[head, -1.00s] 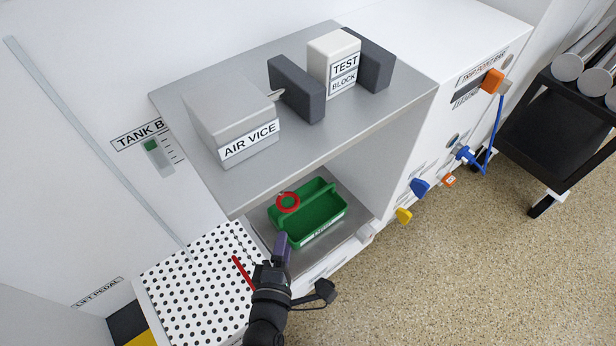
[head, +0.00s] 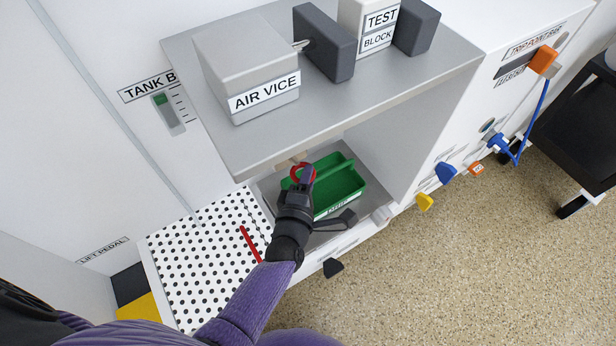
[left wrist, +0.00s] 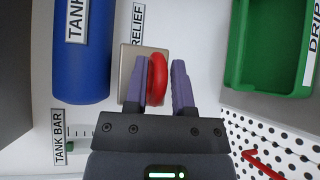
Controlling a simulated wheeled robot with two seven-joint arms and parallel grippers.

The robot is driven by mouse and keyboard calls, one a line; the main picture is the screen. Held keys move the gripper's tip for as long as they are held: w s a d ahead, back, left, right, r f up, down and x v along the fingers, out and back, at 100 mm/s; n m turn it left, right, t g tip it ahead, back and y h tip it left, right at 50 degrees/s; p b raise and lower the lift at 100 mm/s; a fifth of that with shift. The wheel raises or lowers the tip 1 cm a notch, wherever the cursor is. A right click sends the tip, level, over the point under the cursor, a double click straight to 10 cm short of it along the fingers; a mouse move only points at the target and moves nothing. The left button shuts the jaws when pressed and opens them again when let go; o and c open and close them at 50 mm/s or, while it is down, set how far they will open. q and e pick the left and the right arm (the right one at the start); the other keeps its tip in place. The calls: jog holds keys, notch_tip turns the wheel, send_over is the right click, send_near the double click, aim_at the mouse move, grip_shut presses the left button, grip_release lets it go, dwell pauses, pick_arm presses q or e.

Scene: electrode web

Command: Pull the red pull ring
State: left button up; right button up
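The red pull ring (head: 294,174) shows under the front edge of the grey shelf, in front of the green tray. In the left wrist view the ring (left wrist: 159,80) is seen nearly edge-on, in front of a beige plate (left wrist: 130,72) beside a "RELIEF" label. My left gripper (head: 306,178) is at the ring and hides part of it. In the left wrist view its two purple fingers (left wrist: 166,84) stand apart with the ring between them. The ring is close to the left finger; a gap shows before the right one. My right gripper is not in view.
The grey shelf (head: 215,140) overhangs the ring and carries the air vice (head: 250,65) and test block. The green tray (head: 340,185) sits below. A blue tank (left wrist: 83,50) stands beside the plate. A red bar (head: 250,244) lies over the dotted panel (head: 195,270).

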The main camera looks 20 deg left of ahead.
pick_arm(q)
grip_shut()
jog(key=shift+s+f, duration=0.15)
jog(key=shift+f, duration=0.05)
dwell(0.9)
